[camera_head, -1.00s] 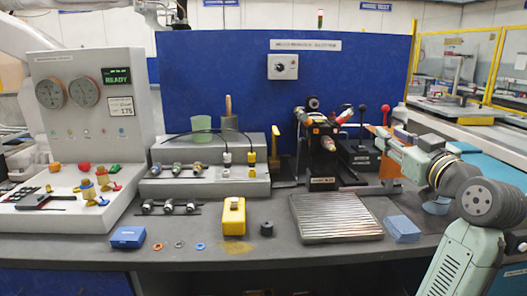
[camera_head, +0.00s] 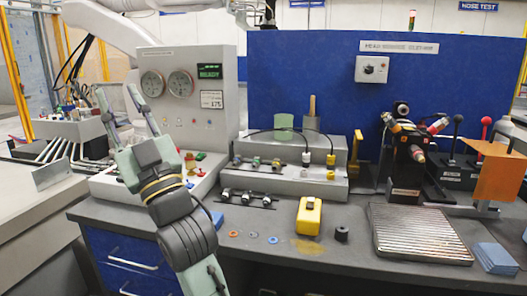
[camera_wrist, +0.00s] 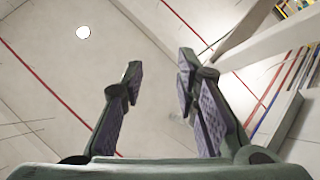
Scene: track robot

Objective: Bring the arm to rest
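My gripper (camera_head: 120,97) is at the left in the head view, raised in front of the grey gauge panel (camera_head: 222,125) and pointing upward. Its two fingers are spread apart with nothing between them. In the wrist view the open fingers (camera_wrist: 159,65) stand against a pale surface with red lines and a bright round spot, probably the ceiling. My arm rises from the bottom of the head view and hides part of the bench's left end.
The dark bench holds a yellow case (camera_head: 308,218), a ribbed metal plate (camera_head: 420,235), blue pads (camera_head: 496,258) and a grey stepped fixture (camera_head: 290,180). A blue partition (camera_head: 300,75) stands behind. Another light bench (camera_head: 35,205) is at the left.

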